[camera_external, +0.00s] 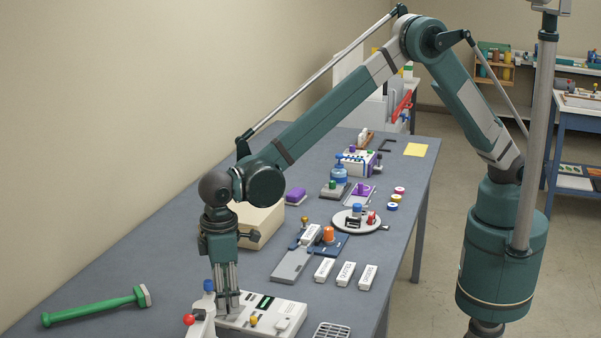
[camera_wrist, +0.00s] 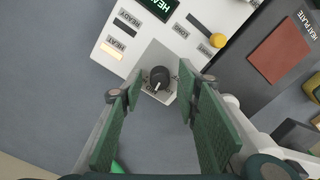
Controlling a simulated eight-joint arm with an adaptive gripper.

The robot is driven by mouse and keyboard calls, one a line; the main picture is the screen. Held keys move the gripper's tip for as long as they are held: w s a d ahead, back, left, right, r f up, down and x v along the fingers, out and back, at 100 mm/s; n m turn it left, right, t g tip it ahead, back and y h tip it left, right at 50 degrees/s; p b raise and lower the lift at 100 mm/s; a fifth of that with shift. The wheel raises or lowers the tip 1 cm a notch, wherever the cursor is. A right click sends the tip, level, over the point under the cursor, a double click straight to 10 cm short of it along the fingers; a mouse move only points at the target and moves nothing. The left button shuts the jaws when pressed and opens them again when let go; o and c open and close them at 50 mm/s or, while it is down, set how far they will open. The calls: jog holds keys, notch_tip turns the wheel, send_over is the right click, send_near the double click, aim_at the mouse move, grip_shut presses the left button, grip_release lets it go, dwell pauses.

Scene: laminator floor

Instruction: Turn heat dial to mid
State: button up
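The heat dial (camera_wrist: 159,77), a round black knob with a white pointer mark, sits on a grey plate (camera_wrist: 151,57) at the edge of a white control panel (camera_wrist: 120,38). Its pointer aims down and slightly left in the wrist view; the small letters around it are hard to read. My gripper (camera_wrist: 159,96) is open, with one green finger pad on each side of the dial and gaps between. In the external view my gripper (camera_external: 228,302) points down at the left end of the white unit (camera_external: 262,315); the dial is hidden there.
The panel has a lit green display (camera_wrist: 160,8) and a yellow knob (camera_wrist: 217,40). A blue-topped lever and red knob (camera_external: 189,319) stand close left of my gripper. A green hammer (camera_external: 95,306) lies farther left. White labelled blocks (camera_external: 345,274) lie right.

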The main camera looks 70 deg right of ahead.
notch_tip(320, 180, up, 12)
dwell(0.9)
dwell(0.5)
